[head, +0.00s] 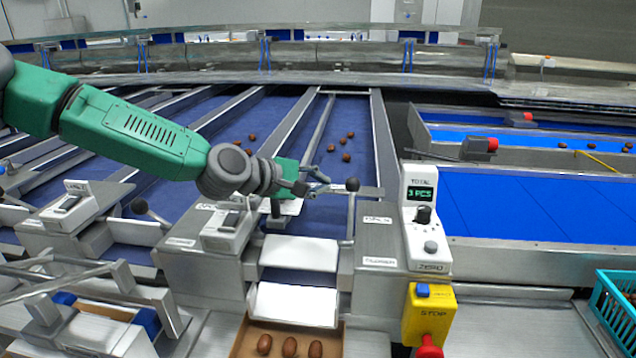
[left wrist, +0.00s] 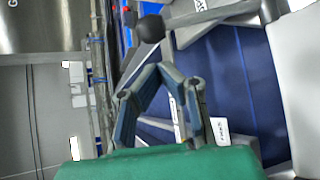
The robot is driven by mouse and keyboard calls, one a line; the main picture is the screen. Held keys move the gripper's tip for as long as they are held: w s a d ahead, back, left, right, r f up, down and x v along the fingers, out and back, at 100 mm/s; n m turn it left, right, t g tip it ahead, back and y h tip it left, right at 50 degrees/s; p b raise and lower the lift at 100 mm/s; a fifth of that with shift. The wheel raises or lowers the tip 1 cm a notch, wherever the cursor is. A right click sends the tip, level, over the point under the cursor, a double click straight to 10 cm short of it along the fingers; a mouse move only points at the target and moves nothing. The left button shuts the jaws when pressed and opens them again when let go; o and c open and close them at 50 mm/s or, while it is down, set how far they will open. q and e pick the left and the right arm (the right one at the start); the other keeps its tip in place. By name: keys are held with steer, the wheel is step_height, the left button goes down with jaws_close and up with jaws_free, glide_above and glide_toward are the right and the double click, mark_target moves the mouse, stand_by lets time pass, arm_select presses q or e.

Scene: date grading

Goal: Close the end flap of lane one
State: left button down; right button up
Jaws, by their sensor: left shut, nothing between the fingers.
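My left gripper (head: 318,184) is shut and empty, above the near end of the blue lane (head: 355,115) that holds several dates (head: 346,157). Just right of its fingertips stands an upright lever with a black ball knob (head: 352,185); a gap seems to show between them. In the left wrist view the fingertips (left wrist: 158,72) meet below the black knob (left wrist: 150,28). Below the gripper are a white plate (head: 300,252) and a lower sloping white plate (head: 295,303); I cannot tell which is the end flap. My right gripper is not in view.
A counter box (head: 420,215) reading 3 PCS stands right of the lever, with a yellow stop box (head: 428,312) below. Another knobbed lever (head: 140,206) stands left. A teal crate (head: 615,300) is at right.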

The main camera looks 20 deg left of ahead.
arm_select(q)
steer(key=x, duration=0.6)
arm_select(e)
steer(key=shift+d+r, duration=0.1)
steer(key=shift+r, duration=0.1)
